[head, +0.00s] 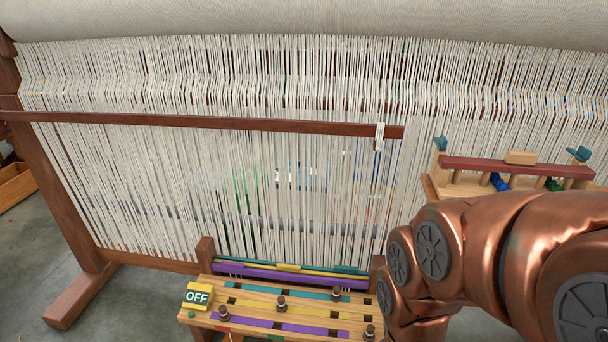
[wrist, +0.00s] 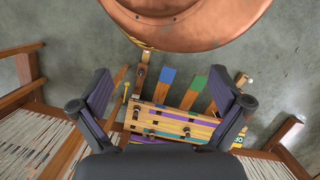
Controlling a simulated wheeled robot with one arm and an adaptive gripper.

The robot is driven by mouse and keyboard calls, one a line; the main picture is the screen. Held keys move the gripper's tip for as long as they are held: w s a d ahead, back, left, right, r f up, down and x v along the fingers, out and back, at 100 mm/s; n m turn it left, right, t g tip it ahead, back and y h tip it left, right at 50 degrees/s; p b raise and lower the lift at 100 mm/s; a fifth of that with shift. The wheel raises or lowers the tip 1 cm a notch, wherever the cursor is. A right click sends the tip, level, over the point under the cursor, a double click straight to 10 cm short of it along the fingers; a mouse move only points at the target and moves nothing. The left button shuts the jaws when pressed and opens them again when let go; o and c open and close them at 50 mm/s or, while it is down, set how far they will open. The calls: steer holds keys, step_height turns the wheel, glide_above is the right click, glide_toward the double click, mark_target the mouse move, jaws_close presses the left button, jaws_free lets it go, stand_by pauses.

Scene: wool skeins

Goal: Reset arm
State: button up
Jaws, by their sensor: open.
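My gripper (wrist: 165,112) shows in the wrist view with its two dark, purple-padded fingers spread wide apart. It is open, and nothing is held between the fingers. Beyond the fingers, below them, is a wooden control bench (wrist: 178,124) with coloured strips and knobs. In the head view my copper arm fills the lower right, and the gripper itself is out of that picture. The same bench (head: 262,311) stands at the bottom centre there, with a yellow-framed OFF sign (head: 198,297) at its left end. My arm hides the bench's right end.
A large loom with white warp threads (head: 150,180) spans the head view, crossed by a dark wooden bar (head: 200,121). A wooden rack (head: 515,168) with coloured pieces stands at right, partly behind my arm. Bare grey floor (head: 40,240) shows at left. Blue and green pedals (wrist: 165,85) extend from the bench.

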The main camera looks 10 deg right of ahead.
step_height(320, 180, up, 19)
steer(key=t+p, duration=0.1)
steer(key=p, duration=1.6)
steer(key=shift+w+f, duration=0.15)
steer(key=shift+w, duration=0.15)
steer(key=shift+f, duration=0.1)
